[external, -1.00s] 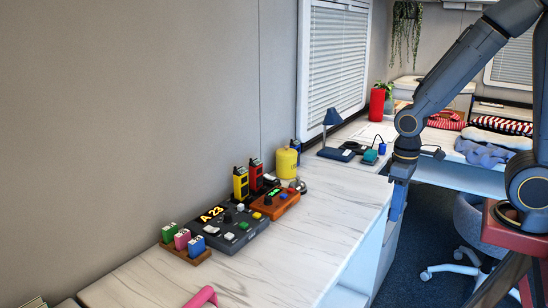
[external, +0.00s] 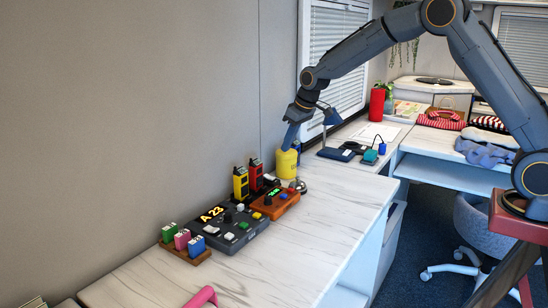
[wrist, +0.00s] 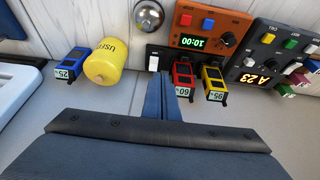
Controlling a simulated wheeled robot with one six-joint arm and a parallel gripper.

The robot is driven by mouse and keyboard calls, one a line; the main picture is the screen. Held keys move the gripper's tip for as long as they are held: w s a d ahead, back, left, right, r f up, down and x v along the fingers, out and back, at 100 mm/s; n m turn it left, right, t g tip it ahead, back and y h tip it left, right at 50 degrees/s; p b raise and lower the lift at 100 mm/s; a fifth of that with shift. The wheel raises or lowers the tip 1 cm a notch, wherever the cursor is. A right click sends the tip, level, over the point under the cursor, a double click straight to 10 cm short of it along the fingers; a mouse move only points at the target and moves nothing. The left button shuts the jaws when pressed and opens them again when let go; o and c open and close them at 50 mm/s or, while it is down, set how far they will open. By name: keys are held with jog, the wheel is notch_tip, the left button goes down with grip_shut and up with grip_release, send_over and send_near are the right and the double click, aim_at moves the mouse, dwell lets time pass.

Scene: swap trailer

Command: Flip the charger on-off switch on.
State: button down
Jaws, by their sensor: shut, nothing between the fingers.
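A black charger (wrist: 172,53) stands on the counter against the wall. A red radio (wrist: 183,72) and a yellow radio (wrist: 213,75) sit upright in it, their small screens reading 60 and 95. A white switch (wrist: 153,63) is at the charger's left end in the wrist view. Whether it is on or off cannot be told. My gripper (wrist: 169,82) is shut and empty, its tips in front of the charger between switch and red radio in that view. In the external view my gripper (external: 288,146) points down above the yellow canister; the switch is not distinguishable there.
A yellow canister (wrist: 104,62) and a blue radio (wrist: 76,65) stand left of the charger in the wrist view. A silver bell (wrist: 148,15), an orange timer box (wrist: 208,26) and a dark panel (wrist: 263,60) showing A 23 are close by. The counter's front is clear.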

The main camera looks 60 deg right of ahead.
aim_at(266, 175)
jog(key=w, duration=0.1)
jog(key=w+d, duration=0.1)
jog(key=w, duration=0.1)
jog(key=shift+w+d+r+t, duration=0.25)
jog(key=shift+t, duration=0.05)
jog(key=shift+f, duration=0.1)
jog(key=p+x, duration=0.3)
jog(key=x, duration=1)
jog(key=shift+f, duration=0.35)
jog(key=shift+w+f, duration=0.1)
jog(key=shift+f, duration=0.05)
jog(key=shift+w+f+b, duration=0.1)
jog(key=shift+f+b, duration=0.05)
jog(key=shift+b, duration=0.15)
